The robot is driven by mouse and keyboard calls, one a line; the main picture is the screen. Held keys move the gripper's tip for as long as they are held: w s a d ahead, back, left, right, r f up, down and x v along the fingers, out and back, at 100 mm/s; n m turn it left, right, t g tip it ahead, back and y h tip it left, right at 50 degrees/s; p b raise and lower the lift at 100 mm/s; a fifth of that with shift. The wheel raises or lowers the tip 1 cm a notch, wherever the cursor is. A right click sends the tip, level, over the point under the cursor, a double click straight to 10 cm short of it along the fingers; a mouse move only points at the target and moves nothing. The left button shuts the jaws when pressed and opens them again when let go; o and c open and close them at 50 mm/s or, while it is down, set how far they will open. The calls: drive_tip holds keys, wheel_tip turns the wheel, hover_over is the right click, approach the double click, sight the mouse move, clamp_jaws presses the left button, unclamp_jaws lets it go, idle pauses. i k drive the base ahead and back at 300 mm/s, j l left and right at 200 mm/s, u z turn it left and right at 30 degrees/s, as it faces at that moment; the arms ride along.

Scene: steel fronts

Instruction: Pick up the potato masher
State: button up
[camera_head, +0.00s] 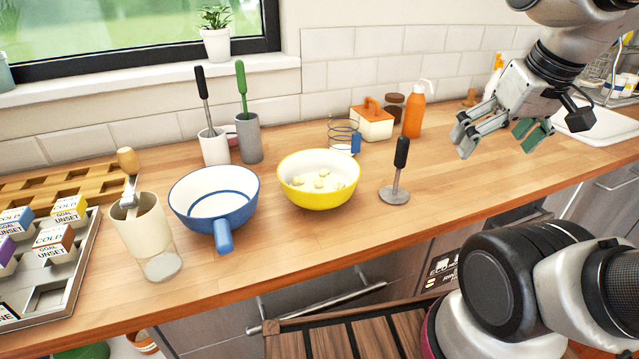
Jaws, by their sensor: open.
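A tool with an upright black handle and a flat round metal foot, which looks like the potato masher (401,155), stands on the wooden counter just right of the yellow bowl (318,194). The bowl holds several pale, potato-like pieces. My gripper (500,143) is open and empty, above the counter to the right of the masher and apart from it. Its fingers point down.
A blue-and-white pan (212,205) and a beige jar with a wooden-handled tool (130,176) stand left. Utensil crocks (248,140), a wire item with a blue part (343,135), a butter dish (372,124) and an orange bottle (413,116) stand behind. Counter right of the masher is clear.

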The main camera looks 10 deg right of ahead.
sight(394, 194)
drive_tip(key=k+z, duration=0.2)
drive_tip(key=k, duration=0.7)
